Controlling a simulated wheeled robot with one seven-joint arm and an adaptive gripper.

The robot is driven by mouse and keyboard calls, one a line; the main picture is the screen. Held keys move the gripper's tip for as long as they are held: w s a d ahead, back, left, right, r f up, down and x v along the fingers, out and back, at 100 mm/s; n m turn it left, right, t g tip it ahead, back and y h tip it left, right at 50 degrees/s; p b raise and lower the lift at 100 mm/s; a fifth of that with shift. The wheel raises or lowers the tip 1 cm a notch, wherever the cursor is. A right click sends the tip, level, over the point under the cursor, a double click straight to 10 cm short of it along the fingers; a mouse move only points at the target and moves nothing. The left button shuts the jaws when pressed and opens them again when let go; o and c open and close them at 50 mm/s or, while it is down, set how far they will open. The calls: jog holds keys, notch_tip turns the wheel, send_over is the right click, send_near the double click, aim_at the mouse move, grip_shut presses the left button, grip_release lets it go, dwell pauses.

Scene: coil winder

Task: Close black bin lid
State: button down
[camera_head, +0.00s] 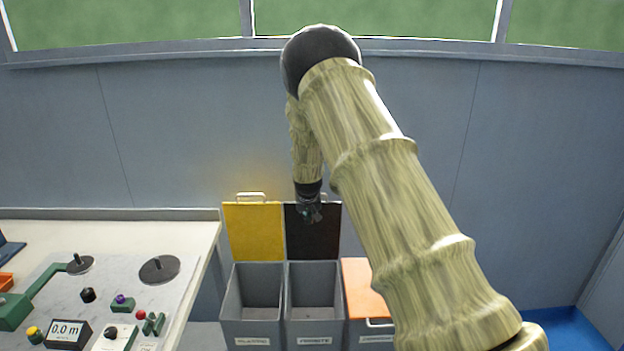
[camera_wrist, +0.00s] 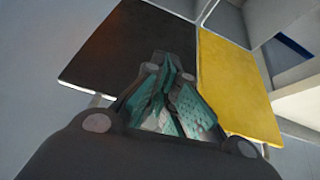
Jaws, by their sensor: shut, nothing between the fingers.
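The black bin lid (camera_head: 312,241) stands open and upright behind the middle grey bin (camera_head: 314,307), whose inside shows empty. In the wrist view the black lid (camera_wrist: 130,50) fills the upper left and middle. My gripper (camera_head: 309,214) is in front of the upper part of the black lid, and hides some of it. In the wrist view my gripper (camera_wrist: 172,95) has its teal finger pads together, with nothing between them. I cannot tell whether the fingers touch the lid.
A yellow lid (camera_head: 253,232) stands open beside the black one, behind the left grey bin (camera_head: 253,300). An orange lid (camera_head: 364,285) lies closed on the right bin, partly behind my arm. A workbench (camera_head: 200,236) with the winder controls stands at the left.

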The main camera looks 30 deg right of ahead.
jog(key=w+d+r+t+p, duration=0.1)
jog(key=w+d+r, duration=0.2)
jog(key=r, duration=0.5)
jog(key=w+d+r, duration=0.3)
jog(key=r, duration=0.5)
notch_tip(320, 180, down, 9)
jog(key=w+p, duration=0.1)
jog(key=p, duration=0.4)
jog(key=shift+w+d+m+p, duration=0.25)
jog(key=shift+d+m+p, duration=0.05)
jog(key=shift+m+p, duration=0.1)
jog(key=shift+s+f+h, duration=0.1)
jog(key=shift+h, duration=0.2)
